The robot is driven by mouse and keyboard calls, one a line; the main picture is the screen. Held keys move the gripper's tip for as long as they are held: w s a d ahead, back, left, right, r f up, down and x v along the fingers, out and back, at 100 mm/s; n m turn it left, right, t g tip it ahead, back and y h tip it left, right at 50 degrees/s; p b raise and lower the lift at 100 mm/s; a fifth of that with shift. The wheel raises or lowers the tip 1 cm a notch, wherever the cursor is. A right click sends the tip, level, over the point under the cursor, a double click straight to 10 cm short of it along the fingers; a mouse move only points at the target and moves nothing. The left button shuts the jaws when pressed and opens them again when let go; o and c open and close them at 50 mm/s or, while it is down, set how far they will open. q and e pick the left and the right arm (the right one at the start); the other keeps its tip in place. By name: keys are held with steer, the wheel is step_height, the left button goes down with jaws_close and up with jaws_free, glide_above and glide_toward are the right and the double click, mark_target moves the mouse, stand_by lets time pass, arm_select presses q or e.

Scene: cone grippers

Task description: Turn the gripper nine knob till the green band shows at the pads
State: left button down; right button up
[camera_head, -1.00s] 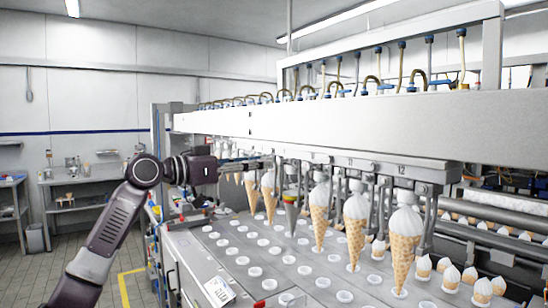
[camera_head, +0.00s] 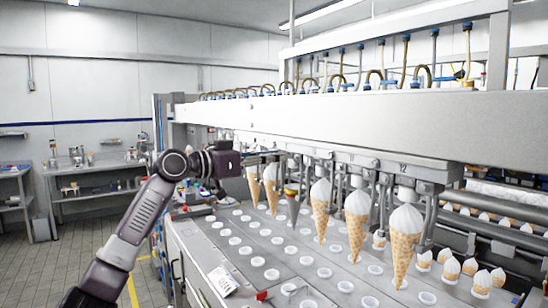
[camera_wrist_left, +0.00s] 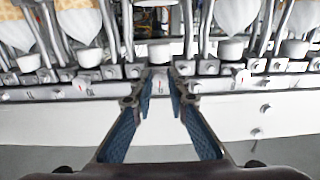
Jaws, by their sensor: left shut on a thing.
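A grey cone (camera_head: 292,212) with a red and yellow top hangs in the row of cone holders; I take it to be at gripper nine. A green band cannot be made out clearly on it. My left gripper (camera_head: 262,157) reaches in from the left under the machine's beam, its fingertips small and partly hidden. In the left wrist view, my left gripper's blue-padded fingers (camera_wrist_left: 161,88) are closed around a small knob (camera_wrist_left: 160,77) below the beam; the fingers cover its sides. My right gripper is not in view.
Ice cream cones (camera_head: 357,222) hang in holders on both sides of the grey cone. The white beam (camera_head: 380,122) runs above. The deck (camera_head: 290,243) below has rows of round white holes. Smaller cones (camera_head: 452,270) stand at the right.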

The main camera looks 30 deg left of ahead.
arm_select(q)
steer(key=shift+n+p, duration=0.4)
steer(key=shift+n, duration=0.8)
steer(key=c, duration=1.9)
jaws_free()
steer(key=shift+s, duration=0.15)
steer(key=v, duration=1.1)
steer(key=shift+s+a+f, duration=0.1)
steer(key=shift+s+a, duration=0.1)
steer(key=shift+s, duration=0.15)
